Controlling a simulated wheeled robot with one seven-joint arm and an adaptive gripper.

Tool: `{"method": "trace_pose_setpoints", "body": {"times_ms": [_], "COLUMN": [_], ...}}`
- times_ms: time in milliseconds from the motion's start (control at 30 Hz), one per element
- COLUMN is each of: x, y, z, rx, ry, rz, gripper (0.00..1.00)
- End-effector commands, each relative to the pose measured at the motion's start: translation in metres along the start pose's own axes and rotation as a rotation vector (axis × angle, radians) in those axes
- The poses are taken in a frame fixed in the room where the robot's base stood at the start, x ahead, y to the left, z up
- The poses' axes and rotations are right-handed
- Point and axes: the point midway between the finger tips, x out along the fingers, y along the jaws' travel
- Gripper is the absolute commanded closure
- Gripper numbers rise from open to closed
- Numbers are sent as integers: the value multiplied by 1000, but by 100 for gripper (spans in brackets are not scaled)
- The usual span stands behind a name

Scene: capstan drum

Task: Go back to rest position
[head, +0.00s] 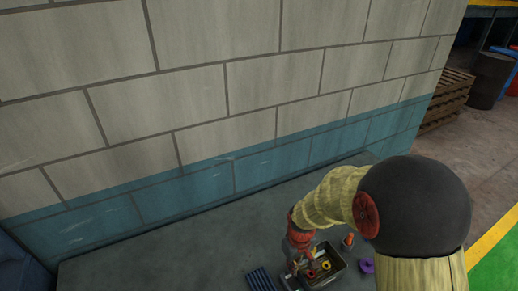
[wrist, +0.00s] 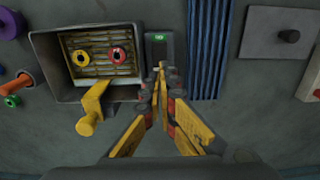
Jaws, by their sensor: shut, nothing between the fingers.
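My gripper (wrist: 161,72) has yellow fingers that meet at their tips with nothing between them. It hangs over the bench, beside the right side of a grey box (wrist: 42,62) in the wrist view. The fingertips lie in front of a dark plate with a small green display (wrist: 159,38). In the head view my gripper (head: 299,262) is small, partly hidden by its own wrist, and near the box (head: 340,271). My arm bends down to it from the right.
The box holds a yellow ring (wrist: 80,59) and a red ring (wrist: 118,55). A yellow hooked part (wrist: 95,105) juts at its front. A blue ribbed piece (wrist: 208,50) lies right; an orange peg (wrist: 18,84) lies left. A block wall (head: 200,110) rises behind the bench.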

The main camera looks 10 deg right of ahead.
Motion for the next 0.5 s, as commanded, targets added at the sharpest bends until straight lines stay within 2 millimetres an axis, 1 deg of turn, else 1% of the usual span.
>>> {"method": "trace_pose_setpoints", "body": {"times_ms": [67, 133, 233, 267, 300, 500], "x": [0, 0, 2, -3, -17, -68], "y": [0, -2, -10, -13, -15, -22], "z": [0, 6, 31, 39, 47, 68], "rx": [10, 39, 86, 106, 133, 217], "ry": [-1, -22, -86, -103, -108, -62], "rz": [0, -7, -24, -28, -27, -13], "gripper": [100, 100, 100, 100, 100, 100]}}
